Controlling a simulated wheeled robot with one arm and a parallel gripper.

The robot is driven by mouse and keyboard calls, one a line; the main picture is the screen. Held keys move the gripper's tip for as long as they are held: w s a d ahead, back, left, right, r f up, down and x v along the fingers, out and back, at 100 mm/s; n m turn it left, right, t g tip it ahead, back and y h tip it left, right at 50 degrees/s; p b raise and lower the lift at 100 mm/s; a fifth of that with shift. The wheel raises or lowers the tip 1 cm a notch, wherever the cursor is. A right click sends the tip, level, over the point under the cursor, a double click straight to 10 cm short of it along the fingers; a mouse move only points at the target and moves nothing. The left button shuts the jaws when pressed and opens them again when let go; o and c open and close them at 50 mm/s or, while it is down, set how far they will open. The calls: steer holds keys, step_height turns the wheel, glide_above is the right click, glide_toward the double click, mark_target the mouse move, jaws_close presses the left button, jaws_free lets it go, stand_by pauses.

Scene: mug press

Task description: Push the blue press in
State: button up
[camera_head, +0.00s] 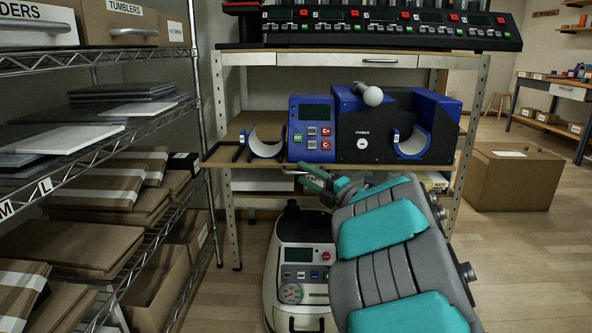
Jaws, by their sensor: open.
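The blue press (450,110) stands on the wooden bench shelf in front of me. It has a black front with a white round switch, a control box (311,140) with a small screen and buttons on its left, and a lever with a grey ball knob (372,96) on top. A curved pale plate (412,143) sits at its right front. My gripper (316,181) is open, low in front of the shelf edge and below the control box. It appears empty and apart from the press. My arm hides part of the shelf's lower front.
A loose curved plate (265,147) and a black frame lie left of the control box. A row of control units (390,28) fills the upper shelf. A wire rack (110,140) stands close on the left. A cardboard box (515,180) sits on the floor at right.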

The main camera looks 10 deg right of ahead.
mark_target(294, 167)
steer(key=x, duration=0.4)
steer(key=shift+w+a+r, duration=0.1)
steer(key=shift+w+a, duration=0.1)
steer(key=shift+w, duration=0.05)
jaws_close()
steer(key=shift+r, duration=0.1)
